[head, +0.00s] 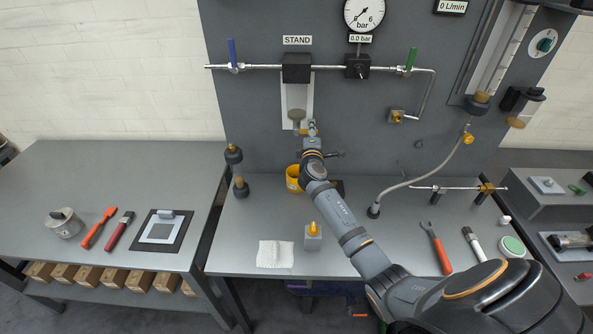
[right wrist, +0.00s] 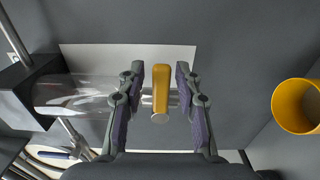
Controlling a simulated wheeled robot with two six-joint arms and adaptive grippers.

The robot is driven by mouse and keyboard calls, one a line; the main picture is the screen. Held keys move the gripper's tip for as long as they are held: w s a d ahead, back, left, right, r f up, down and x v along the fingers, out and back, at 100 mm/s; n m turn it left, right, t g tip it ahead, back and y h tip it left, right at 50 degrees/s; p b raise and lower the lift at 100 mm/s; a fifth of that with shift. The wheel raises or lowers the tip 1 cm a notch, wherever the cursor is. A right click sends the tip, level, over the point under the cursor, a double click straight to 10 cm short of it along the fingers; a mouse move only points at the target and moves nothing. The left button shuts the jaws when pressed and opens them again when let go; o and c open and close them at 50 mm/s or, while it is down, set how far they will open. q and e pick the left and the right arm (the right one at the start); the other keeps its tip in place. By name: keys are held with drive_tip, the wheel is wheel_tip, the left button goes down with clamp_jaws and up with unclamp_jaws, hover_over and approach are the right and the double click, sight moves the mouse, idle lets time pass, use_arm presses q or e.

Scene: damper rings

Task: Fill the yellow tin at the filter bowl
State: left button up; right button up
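The clear filter bowl (head: 297,97) hangs under the block below the STAND sign, with a white panel behind it. In the right wrist view the bowl (right wrist: 75,95) lies sideways at the left, with a yellow tap lever (right wrist: 161,88) at its outlet. My right gripper (right wrist: 160,95) is open, one finger on each side of the lever, with a small gap on both sides. The yellow tin (head: 292,179) stands on the bench below, partly hidden by my right arm; it also shows at the right of the wrist view (right wrist: 296,106). My left gripper is not in view.
A small block with a yellow top (head: 313,236) and a white cloth (head: 275,254) lie at the front of the bench. A grey hose (head: 420,180) curves up at the right.

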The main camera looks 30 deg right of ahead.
drive_tip(key=shift+s, duration=0.15)
drive_tip(key=shift+p+v, duration=0.3)
drive_tip(key=shift+v, duration=0.6)
drive_tip(key=p+v, duration=0.1)
drive_tip(key=v, duration=0.5)
idle(0.4)
drive_tip(key=shift+f, duration=0.1)
